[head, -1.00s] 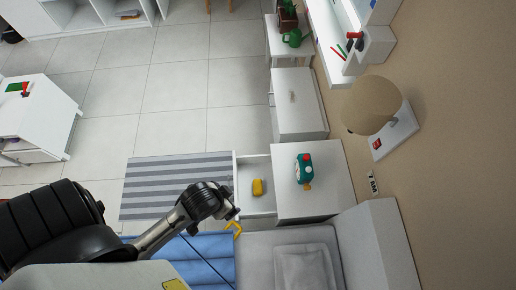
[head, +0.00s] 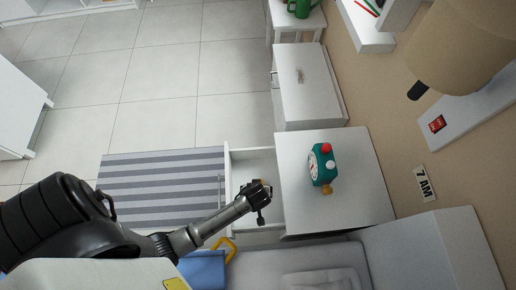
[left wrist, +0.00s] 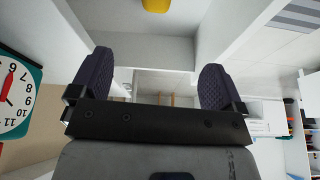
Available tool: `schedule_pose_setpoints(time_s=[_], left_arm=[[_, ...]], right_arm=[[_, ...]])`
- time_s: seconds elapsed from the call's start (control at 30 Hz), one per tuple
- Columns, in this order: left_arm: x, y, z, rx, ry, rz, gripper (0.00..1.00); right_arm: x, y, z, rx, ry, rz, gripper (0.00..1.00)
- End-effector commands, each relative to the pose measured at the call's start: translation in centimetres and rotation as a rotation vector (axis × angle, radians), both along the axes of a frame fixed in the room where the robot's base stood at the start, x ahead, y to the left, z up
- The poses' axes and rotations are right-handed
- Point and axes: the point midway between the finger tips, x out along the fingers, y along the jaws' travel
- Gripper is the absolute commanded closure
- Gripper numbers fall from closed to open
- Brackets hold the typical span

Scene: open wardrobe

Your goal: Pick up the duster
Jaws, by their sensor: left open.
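A small yellow object (left wrist: 155,5), which may be the duster, lies in an open white drawer (head: 240,168) under the nightstand top. It shows only partly at the top edge of the left wrist view, and in the head view my gripper mostly covers it. My left gripper (head: 264,190) is over the drawer, its fingers apart and empty. In the left wrist view the two dark fingers (left wrist: 155,72) are spread, with the yellow object beyond them, apart from both. My right gripper is not in view.
A green clock (head: 322,165) stands on the nightstand top (head: 355,195), right of the gripper. A yellow loop-shaped item (head: 228,246) lies near the blue bedding (head: 203,268). A closed white cabinet (head: 305,85) stands farther back. The striped rug (head: 150,185) and tiled floor are clear.

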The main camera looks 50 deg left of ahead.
Motion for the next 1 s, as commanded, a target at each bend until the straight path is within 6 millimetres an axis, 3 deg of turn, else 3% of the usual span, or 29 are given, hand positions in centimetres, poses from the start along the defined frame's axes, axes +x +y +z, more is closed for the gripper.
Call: schedule_pose_setpoints(time_s=[0.03, 0.2, 0.37, 0.8, 1.0], left_arm=[[0.4, -0.2, -2.7, 0.002, -0.006, 0.020, 0.05], [1.2, -0.4, -5.7, 0.006, -0.021, 0.074, 0.05], [1.6, -0.4, -7.3, 0.007, -0.027, 0.097, 0.05], [3.2, 1.6, -13.8, 0.009, -0.029, 0.101, 0.05], [3.6, 2.0, -14.8, 0.007, -0.030, 0.103, 0.05]], right_arm=[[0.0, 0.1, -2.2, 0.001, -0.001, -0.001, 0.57], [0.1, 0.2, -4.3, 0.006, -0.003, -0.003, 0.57], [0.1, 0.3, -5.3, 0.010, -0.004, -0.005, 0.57], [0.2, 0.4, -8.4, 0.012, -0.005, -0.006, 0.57], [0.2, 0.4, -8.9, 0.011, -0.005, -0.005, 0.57]])
